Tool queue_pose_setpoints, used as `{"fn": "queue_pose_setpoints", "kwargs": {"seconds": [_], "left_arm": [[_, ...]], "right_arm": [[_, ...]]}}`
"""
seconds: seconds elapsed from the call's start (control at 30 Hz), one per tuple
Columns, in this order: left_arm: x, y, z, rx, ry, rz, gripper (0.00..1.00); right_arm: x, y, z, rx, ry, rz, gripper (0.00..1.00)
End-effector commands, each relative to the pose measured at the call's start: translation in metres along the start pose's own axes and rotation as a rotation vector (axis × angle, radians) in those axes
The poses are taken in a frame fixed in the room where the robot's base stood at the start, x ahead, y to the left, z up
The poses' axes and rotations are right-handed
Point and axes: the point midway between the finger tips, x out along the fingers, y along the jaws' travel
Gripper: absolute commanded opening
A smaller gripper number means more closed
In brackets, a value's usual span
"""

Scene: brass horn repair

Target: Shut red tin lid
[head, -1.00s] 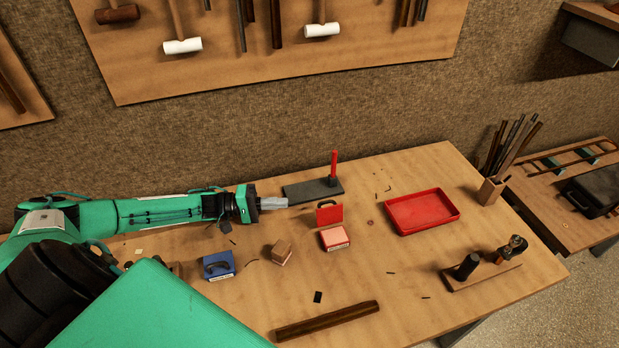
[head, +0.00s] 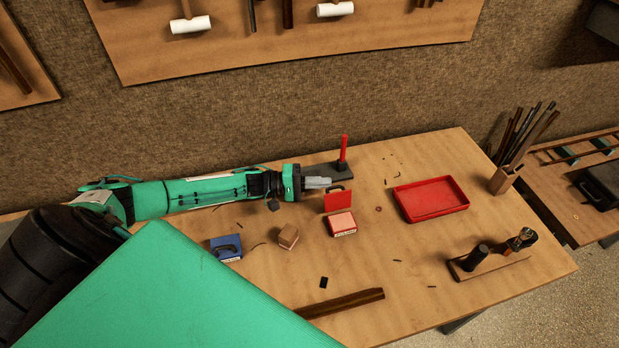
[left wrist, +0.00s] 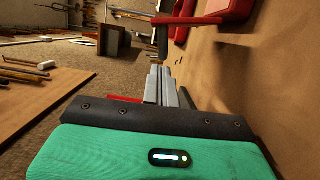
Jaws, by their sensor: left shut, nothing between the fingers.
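The red tin (head: 341,223) stands on the bench with a pale pinkish top and a white label on its front. I cannot tell whether the fingers touch the lid. My right gripper is not in view.
A blue tin (head: 226,248) and a wooden block (head: 288,237) lie left of the red tin. A red tray (head: 431,199) is to its right. A red upright stick (head: 344,149) on a dark base stands behind. A dark wooden bar (head: 342,304) lies in front.

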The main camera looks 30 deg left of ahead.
Motion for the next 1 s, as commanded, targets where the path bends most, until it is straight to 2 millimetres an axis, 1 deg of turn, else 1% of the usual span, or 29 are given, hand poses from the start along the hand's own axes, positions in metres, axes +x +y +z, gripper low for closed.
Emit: {"fn": "queue_pose_setpoints", "kwargs": {"seconds": [0.1, 0.37, 1.0], "left_arm": [[0.003, 0.000, 0.000, -0.001, 0.000, 0.000, 0.00], [0.002, 0.000, 0.000, 0.000, 0.000, -0.001, 0.00], [0.003, 0.008, 0.005, 0.095, 0.000, -0.025, 0.00]], "right_arm": [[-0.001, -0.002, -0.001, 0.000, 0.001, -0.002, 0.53], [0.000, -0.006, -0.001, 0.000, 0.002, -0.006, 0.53], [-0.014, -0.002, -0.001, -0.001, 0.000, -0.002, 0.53]]}}
